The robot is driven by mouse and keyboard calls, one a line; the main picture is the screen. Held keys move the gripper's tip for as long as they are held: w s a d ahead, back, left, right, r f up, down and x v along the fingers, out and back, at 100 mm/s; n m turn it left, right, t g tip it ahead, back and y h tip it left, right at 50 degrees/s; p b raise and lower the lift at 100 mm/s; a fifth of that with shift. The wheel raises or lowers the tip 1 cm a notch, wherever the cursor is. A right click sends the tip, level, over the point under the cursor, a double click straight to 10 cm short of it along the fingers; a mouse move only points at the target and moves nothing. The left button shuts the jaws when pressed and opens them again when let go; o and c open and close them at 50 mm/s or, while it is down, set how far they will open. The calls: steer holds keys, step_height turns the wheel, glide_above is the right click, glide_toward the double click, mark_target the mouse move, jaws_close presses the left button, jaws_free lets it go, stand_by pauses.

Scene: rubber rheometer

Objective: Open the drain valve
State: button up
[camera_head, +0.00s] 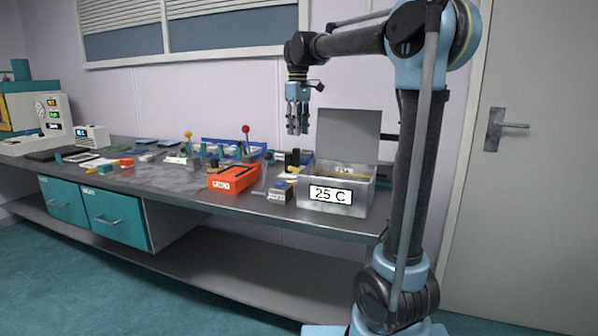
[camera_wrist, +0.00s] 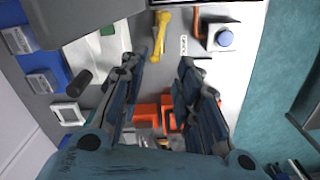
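I cannot tell for sure which part is the drain valve. In the wrist view a yellow handle-like piece (camera_wrist: 160,36) lies beyond the fingertips. An orange bent piece (camera_wrist: 196,22) is to its right, beside a light box with a round blue knob (camera_wrist: 225,38). A small grey box with a blue top (camera_head: 280,191) stands near the bench front in the head view. My gripper (camera_head: 297,117) hangs above the bench, fingers down, apart from everything below. Its fingers also show in the wrist view (camera_wrist: 160,68), spread with nothing held between them.
An open metal bath marked 25 C (camera_head: 334,195) stands right of my gripper, lid raised. An orange box (camera_head: 233,179) sits on the bench (camera_head: 150,182) to the left. Red-topped (camera_head: 245,129) and yellow-topped (camera_head: 188,134) levers stand behind. Air around my gripper is clear.

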mark_target(299, 169)
step_height(299, 169, down, 16)
steer(key=shift+d+r, duration=0.1)
steer(key=shift+d, duration=0.05)
stand_by(0.4)
jaws_close()
